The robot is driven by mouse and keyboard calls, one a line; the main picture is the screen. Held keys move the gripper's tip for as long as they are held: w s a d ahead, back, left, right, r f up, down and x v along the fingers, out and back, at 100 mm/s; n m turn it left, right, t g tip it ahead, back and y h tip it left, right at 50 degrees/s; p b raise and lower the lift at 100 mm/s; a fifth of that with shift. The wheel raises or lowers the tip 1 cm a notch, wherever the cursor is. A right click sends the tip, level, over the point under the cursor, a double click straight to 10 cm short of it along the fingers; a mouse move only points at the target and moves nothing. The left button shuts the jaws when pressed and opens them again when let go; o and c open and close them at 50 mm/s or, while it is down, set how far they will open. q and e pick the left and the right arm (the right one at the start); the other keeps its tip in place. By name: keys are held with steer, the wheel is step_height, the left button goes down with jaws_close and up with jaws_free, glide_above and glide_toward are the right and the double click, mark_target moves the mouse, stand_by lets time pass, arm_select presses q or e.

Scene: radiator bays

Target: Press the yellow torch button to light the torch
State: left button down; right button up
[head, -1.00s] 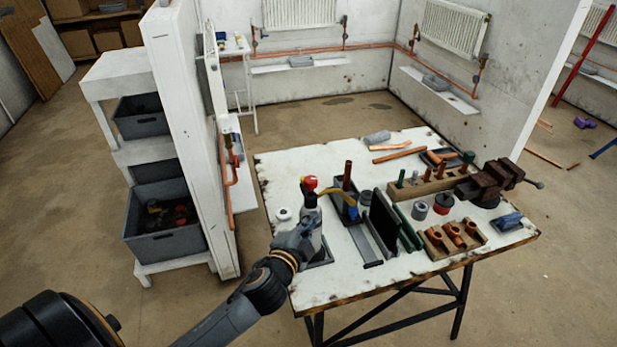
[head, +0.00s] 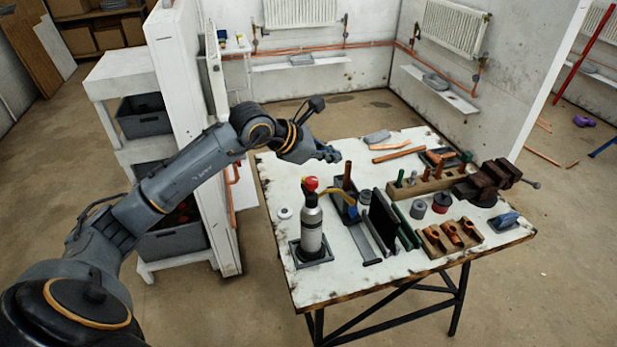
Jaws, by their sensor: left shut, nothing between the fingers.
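The torch (head: 311,230) stands upright in a dark square tray (head: 297,262) at the near left of the workbench. It has a grey cylinder, a red knob (head: 311,184) on top and a brass-coloured tube reaching right. A small yellow spot (head: 303,181), which looks like the button, shows at the left of the knob. I see no flame at the tube's end. My left gripper (head: 336,155) is shut and empty. It is above the back left of the bench, behind the torch in the picture and apart from it. My right gripper is out of view.
The workbench (head: 345,290) also holds a dark upright plate (head: 382,222), a block with copper fittings (head: 450,238), a vise (head: 490,182) and copper pipe pieces (head: 398,155). A white partition (head: 185,100) and shelf with grey bins stand left. Bare floor surrounds the bench's front.

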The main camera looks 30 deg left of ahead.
mark_target(303, 180)
arm_select(q)
steer(key=a+r+y, duration=0.1)
steer(key=a+y, duration=0.2)
steer(key=a, duration=0.4)
steer(key=shift+a+r+y, duration=0.3)
steer(key=shift+r, duration=0.05)
step_height(303, 180, down, 8)
steer(key=b, duration=0.5)
steer(key=shift+f, duration=0.45)
stand_by(0.7)
steer(key=shift+f+b, duration=0.35)
steer(key=shift+b, duration=0.4)
